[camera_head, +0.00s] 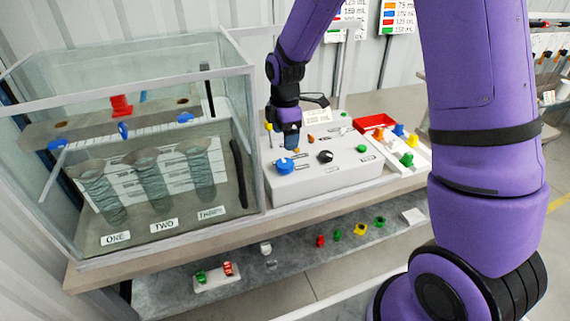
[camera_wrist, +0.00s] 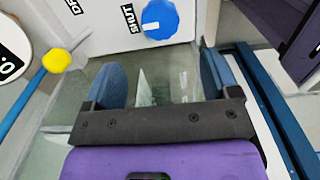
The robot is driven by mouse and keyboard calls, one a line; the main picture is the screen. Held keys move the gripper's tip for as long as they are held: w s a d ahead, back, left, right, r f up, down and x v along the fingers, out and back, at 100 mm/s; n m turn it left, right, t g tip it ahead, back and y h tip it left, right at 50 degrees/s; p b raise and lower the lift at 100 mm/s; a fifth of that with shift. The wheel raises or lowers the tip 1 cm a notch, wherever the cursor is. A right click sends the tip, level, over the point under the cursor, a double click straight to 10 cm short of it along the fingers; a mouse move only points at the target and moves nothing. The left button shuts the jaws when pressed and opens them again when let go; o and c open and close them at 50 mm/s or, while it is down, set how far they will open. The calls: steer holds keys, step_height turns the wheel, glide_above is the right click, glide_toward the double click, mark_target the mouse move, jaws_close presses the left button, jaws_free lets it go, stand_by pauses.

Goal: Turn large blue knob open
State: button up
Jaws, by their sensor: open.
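The large blue knob (camera_head: 285,166) sits on top of the white box (camera_head: 330,179), near its left end. In the wrist view the knob (camera_wrist: 160,18) is at the top, cut by the picture edge. Its white mark faces left, towards the label SHUT (camera_wrist: 130,19). My gripper (camera_head: 291,142) is above the back left of the box, behind the knob. In the wrist view my gripper (camera_wrist: 161,82) is open, with two blue pads apart and nothing between them. The knob lies beyond the fingertips, apart from them.
A glass tank (camera_head: 150,246) with several coils stands close on the left. A black knob (camera_head: 325,156) is right of the blue one. A yellow ball on a rod (camera_wrist: 56,60) is left of my gripper. A white tray (camera_head: 420,150) of coloured parts lies right.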

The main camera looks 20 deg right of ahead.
mark_target(285, 163)
step_height(285, 163, down, 10)
steer(key=shift+r, duration=0.1)
stand_by(0.4)
steer(key=c, duration=0.9)
